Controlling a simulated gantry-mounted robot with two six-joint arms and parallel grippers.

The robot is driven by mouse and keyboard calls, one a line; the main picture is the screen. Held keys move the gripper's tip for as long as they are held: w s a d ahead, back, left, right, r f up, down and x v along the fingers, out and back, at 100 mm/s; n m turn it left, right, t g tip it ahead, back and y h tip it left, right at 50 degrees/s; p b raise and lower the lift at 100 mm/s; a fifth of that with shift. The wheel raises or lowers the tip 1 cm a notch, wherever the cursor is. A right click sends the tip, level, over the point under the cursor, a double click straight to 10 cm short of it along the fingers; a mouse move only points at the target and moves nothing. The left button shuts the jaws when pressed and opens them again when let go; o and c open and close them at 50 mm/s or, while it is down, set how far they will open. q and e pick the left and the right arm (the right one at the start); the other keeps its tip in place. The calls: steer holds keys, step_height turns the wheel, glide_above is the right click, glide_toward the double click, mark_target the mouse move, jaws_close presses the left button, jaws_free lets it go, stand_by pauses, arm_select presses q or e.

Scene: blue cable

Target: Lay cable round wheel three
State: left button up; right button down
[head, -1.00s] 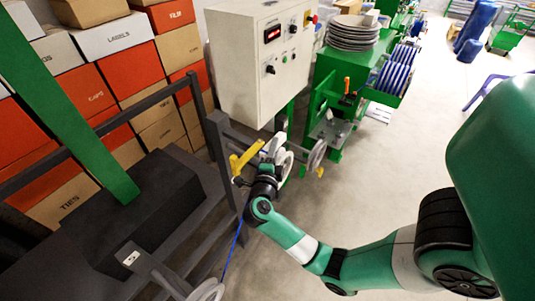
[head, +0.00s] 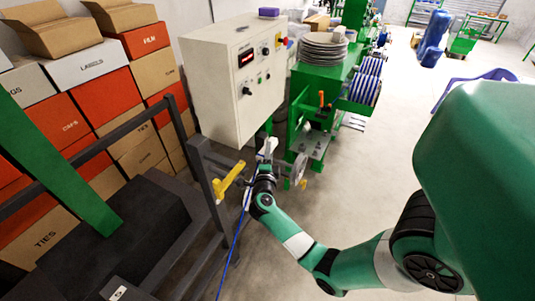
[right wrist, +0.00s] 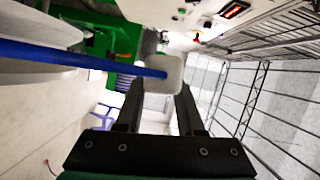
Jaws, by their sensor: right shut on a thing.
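The blue cable (head: 236,240) runs up from the bottom edge of the head view to my right gripper (head: 265,155). In the right wrist view the cable (right wrist: 80,57) comes in from the left and ends at a pale block (right wrist: 163,75). My right gripper (right wrist: 160,95) is shut on this block between its fingertips. A grey wheel (head: 300,168) stands just right of the gripper in the head view; other wheels there are hidden by the gripper or out of frame. Pale rounded discs (right wrist: 38,30) lie beside the cable in the wrist view. My left gripper is not in view.
A yellow bracket (head: 230,180) sits on the dark frame (head: 205,175) just left of my right gripper. A cream control box (head: 230,85) hangs behind it. A green machine (head: 318,110) with cable spools stands beyond.

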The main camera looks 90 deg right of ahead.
mark_target(275, 144)
steer(key=shift+s+d+r+p, duration=0.1)
steer(key=shift+s+d+p, duration=0.15)
steer(key=shift+d, duration=0.3)
steer(key=shift+s+d+r+p, duration=0.15)
steer(key=shift+s+d, duration=0.1)
steer(key=shift+d, duration=0.25)
steer(key=shift+s+d+f, duration=0.1)
steer(key=shift+s+d, duration=0.15)
steer(key=shift+d, duration=0.3)
steer(key=shift+s+d+f, duration=0.1)
steer(key=shift+s+d, duration=0.1)
steer(key=shift+d, duration=0.35)
steer(key=s+d, duration=0.3)
steer(key=d, duration=0.4)
steer(key=shift+d, duration=0.2)
steer(key=shift+f, duration=0.1)
